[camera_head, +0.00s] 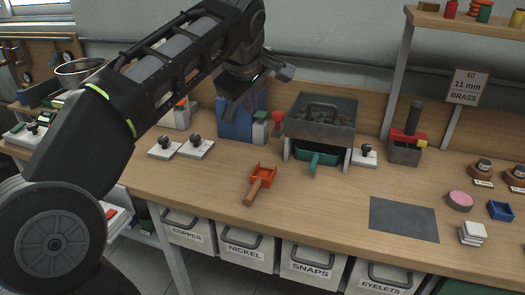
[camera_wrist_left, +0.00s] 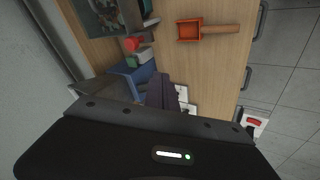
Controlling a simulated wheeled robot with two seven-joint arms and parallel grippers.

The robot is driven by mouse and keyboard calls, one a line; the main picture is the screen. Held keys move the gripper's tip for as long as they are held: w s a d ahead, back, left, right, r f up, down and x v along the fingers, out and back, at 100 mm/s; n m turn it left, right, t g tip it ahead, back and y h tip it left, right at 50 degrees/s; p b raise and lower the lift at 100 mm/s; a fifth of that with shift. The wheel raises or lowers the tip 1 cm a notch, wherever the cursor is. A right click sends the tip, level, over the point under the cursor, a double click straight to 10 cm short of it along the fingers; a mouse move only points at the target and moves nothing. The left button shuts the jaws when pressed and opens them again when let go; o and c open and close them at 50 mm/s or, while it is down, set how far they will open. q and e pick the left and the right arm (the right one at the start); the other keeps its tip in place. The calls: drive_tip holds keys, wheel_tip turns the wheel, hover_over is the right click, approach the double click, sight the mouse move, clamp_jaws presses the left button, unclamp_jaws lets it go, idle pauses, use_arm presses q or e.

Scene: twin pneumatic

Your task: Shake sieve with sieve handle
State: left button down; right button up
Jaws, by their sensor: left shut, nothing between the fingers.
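The sieve (camera_head: 340,128) is a grey box on a light stand towards the back of the bench. A dark arched handle (camera_head: 322,105) shows at its top, and dark small pieces seem to lie inside. A green tray (camera_head: 318,158) sits beneath it. The sieve also shows partly at the top left of the left wrist view (camera_wrist_left: 108,22). My right gripper is not in view.
A blue bin (camera_head: 235,125) and a red-knobbed tool (camera_head: 277,120) stand left of the sieve. An orange scoop (camera_head: 263,171) lies in front. White knobbed blocks (camera_head: 196,149) stand at left. A press (camera_head: 405,150) and grey mat (camera_head: 404,218) are at right.

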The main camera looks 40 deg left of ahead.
sight(280, 119)
use_arm(q)
drive_tip(key=w+a+f+m, duration=0.1)
drive_tip(key=w+f+m, duration=0.1)
drive_tip(key=w+f, duration=0.5)
drive_tip(key=shift+w+a+p, duration=0.25)
drive_tip(key=shift+w+p, duration=0.1)
drive_tip(key=shift+w, duration=0.75)
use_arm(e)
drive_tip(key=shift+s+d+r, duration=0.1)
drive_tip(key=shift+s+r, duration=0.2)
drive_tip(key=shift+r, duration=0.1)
use_arm(q)
drive_tip(key=shift+f, duration=0.1)
